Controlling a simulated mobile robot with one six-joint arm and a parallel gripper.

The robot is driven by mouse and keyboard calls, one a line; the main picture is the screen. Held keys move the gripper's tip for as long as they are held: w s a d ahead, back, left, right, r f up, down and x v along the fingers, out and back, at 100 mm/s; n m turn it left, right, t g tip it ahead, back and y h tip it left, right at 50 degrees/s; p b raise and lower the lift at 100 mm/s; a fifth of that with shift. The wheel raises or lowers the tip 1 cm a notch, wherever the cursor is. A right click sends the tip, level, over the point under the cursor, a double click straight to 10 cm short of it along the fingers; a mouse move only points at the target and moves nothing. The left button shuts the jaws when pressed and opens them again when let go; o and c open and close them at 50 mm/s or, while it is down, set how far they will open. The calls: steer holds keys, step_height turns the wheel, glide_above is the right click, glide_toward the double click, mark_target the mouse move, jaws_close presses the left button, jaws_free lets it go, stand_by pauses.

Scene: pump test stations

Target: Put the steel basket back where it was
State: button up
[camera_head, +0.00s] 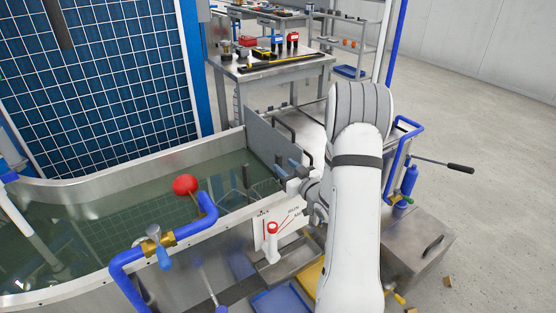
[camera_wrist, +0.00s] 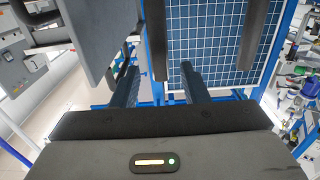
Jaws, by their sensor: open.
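My gripper (camera_head: 284,167) is over the right end of the water tank (camera_head: 90,184) in the head view, its jaws apart. In the wrist view my gripper (camera_wrist: 158,76) shows two separate fingers with nothing held between them. Thin bent wires (camera_head: 263,188) show at the water beside the gripper in the head view; they may be part of the steel basket, but I cannot make out its whole shape. A dark upright bar (camera_head: 246,176) stands near them. In the wrist view a dark bar (camera_wrist: 155,38) hangs beyond the fingers; I cannot tell what it belongs to.
A grey plate with black handles (camera_head: 268,139) stands at the tank's far right end. A metal box (camera_head: 412,250) stands right of my arm. A workbench (camera_head: 270,68) is behind; open floor lies right.

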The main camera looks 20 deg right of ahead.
steer(key=s+a+r+g+h, duration=0.1)
steer(key=s+a+r+g, duration=0.2)
steer(key=s, duration=0.8)
steer(key=s+a+r+m+g+h, duration=0.1)
steer(key=s+a+r+g, duration=0.2)
steer(key=s+a+g, duration=0.4)
steer(key=s+a+r+m+g+h, duration=0.1)
steer(key=s+a+r+g, duration=0.2)
steer(key=s, duration=1.1)
steer(key=a+g, duration=0.3)
steer(key=shift+s+a, duration=0.3)
steer(key=shift+a, duration=0.05)
steer(key=shift+r, duration=0.1)
step_height(320, 180, up, 20)
steer(key=t+p, duration=0.1)
steer(key=p, duration=1.7)
